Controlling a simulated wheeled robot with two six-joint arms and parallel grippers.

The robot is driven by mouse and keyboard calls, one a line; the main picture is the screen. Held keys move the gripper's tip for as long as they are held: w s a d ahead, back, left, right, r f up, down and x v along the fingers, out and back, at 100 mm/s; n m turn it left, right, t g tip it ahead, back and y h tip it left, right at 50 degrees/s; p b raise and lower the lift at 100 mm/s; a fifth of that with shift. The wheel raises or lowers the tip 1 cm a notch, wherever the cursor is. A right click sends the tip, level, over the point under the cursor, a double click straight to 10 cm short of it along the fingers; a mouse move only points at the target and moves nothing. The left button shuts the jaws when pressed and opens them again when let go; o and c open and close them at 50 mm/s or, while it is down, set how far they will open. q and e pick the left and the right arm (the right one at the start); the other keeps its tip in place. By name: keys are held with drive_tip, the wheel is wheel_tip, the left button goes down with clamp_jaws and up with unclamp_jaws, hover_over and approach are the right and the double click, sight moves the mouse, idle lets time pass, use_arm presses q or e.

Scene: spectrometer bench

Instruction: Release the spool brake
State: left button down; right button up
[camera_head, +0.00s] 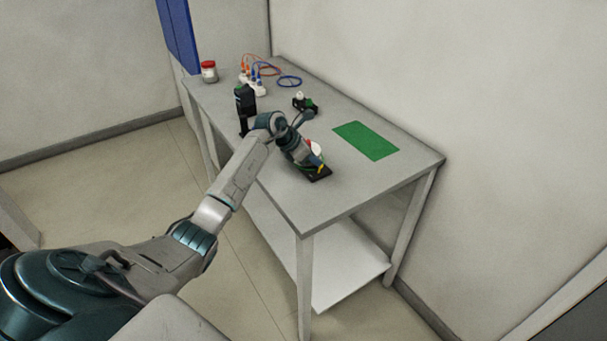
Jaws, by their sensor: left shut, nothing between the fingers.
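A small device that looks like the spool unit stands near the front of the bench. It has a black base (321,175), a white round part (317,148), a red bit and a yellow piece (318,166). My left gripper (309,163) is right at this device, pointing down toward it, and hides much of it. The gripper is shut with nothing held. I cannot tell whether it touches the device, and I cannot make out the brake. My right gripper is not in view.
The grey bench (340,200) has a green mat (366,140) to the right. A black upright device (245,103), a small black-and-green device (304,103), a white block with cables (253,86) and a red-lidded jar (209,72) stand farther back. The front right of the bench is clear.

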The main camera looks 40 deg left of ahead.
use_arm(q)
drive_tip(key=shift+r, duration=0.1)
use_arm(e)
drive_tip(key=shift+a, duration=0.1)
use_arm(q)
drive_tip(key=shift+r+p, duration=0.35)
drive_tip(key=shift+r, duration=0.4)
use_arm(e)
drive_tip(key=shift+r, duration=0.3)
